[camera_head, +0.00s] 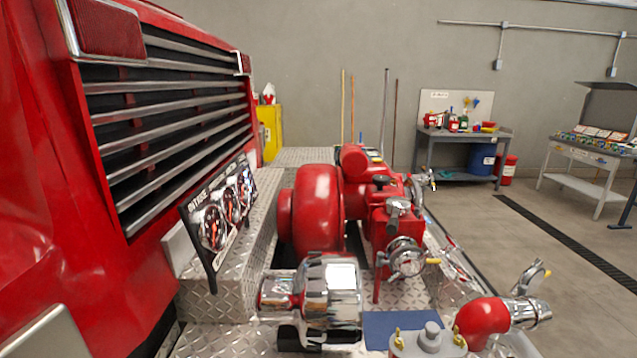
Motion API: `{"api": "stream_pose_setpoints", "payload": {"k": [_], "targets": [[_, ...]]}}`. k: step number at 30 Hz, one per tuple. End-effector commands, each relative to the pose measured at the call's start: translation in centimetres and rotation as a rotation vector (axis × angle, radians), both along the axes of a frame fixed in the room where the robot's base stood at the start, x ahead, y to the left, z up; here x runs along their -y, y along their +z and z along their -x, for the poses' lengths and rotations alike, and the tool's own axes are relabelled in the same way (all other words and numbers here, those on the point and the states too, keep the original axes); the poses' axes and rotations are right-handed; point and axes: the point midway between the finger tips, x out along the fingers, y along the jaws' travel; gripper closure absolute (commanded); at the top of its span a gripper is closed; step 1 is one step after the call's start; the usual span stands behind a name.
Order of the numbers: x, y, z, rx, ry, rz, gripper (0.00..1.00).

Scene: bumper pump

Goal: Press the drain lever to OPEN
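The red pump (318,208) sits on the bumper deck in front of the truck grille. No label reading drain or OPEN is legible, so I cannot tell which part is the drain lever. A chrome round fitting (405,258) on the pump's front has a small yellow-tipped handle (433,261) pointing right. Another small yellow-tipped handle (433,182) is farther back on the right side. My gripper is not in view.
A gauge panel (222,212) leans left of the pump. A chrome cylinder (331,292), a red elbow with chrome end (483,320) and a grey cap with yellow fittings (430,340) crowd the front.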

Motion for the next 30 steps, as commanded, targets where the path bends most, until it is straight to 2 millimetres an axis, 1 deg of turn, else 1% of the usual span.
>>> {"api": "stream_pose_setpoints", "payload": {"k": [14,30], "targets": [[0.0,-0.1,0.0,0.0,0.0,0.0,1.0],[0.0,-1.1,0.0,0.0,0.0,0.0,1.0]]}}
